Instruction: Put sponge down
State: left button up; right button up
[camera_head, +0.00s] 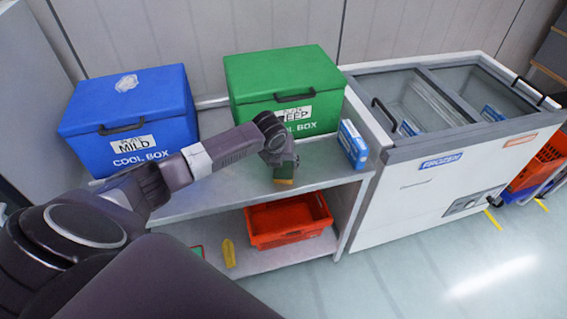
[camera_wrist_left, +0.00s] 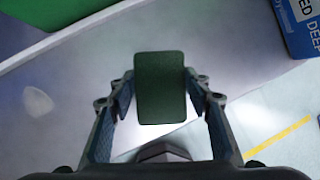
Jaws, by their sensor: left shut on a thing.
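The sponge shows dark green in the left wrist view (camera_wrist_left: 160,88), with its broad face toward the camera, between the two fingers. In the head view only a small green and yellowish part of the sponge (camera_head: 284,174) shows under my left gripper (camera_head: 282,165). My left gripper is shut on it and points down over the upper shelf (camera_head: 215,198), near its front edge, in front of the green cool box (camera_head: 283,82). I cannot tell whether the sponge touches the shelf. My right gripper is not in view.
A blue cool box (camera_head: 130,112) stands left on the shelf. A blue and white box (camera_head: 352,144) stands at its right end, beside a white freezer (camera_head: 450,165). An orange tote (camera_head: 290,240) and a yellow item (camera_head: 229,253) are on the lower shelf. The shelf around my gripper is clear.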

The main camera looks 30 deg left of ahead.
pick_arm(q)
jog(key=o, duration=1.5)
jog(key=shift+o, duration=0.2)
jog(key=b+v, duration=0.1)
jog(key=v, duration=1.1)
jog(key=shift+d, duration=0.1)
